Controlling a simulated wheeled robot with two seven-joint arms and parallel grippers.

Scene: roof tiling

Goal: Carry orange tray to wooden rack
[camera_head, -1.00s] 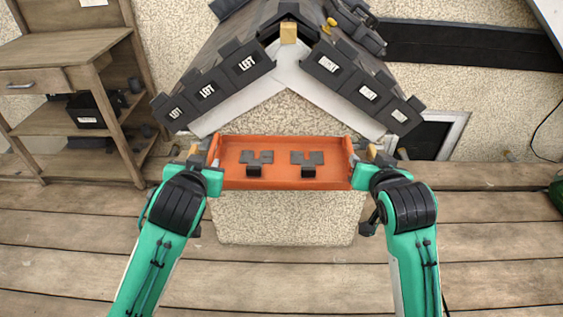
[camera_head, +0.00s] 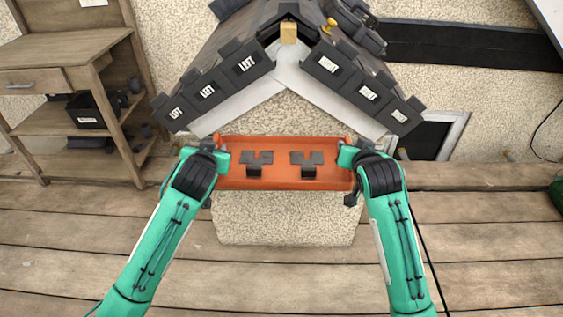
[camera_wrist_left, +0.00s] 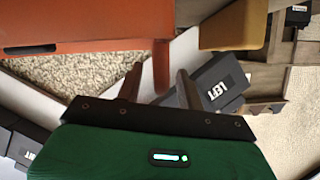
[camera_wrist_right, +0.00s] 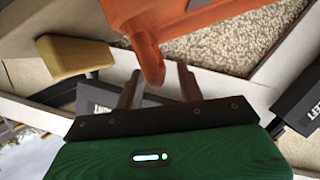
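The orange tray (camera_head: 281,178) is in front of the small roof model in the head view, with two dark tiles (camera_head: 257,159) (camera_head: 306,159) in it. The wooden rack (camera_head: 70,52) stands at the left. My left gripper (camera_wrist_left: 158,88) is open at the tray's left end, with an orange handle (camera_wrist_left: 161,65) between or just ahead of its fingers. My right gripper (camera_wrist_right: 158,85) is open at the right end, with the other orange handle (camera_wrist_right: 150,55) between or just beyond its fingertips. The head view hides both gripper tips behind the wrists.
The model roof (camera_head: 288,70) with tiles marked LEFT rises behind the tray. The rack holds a black bin (camera_head: 86,112) on its middle shelf. A dark beam (camera_head: 470,45) and a framed dark panel (camera_head: 428,138) are at the right. The plank floor (camera_head: 280,275) in front is clear.

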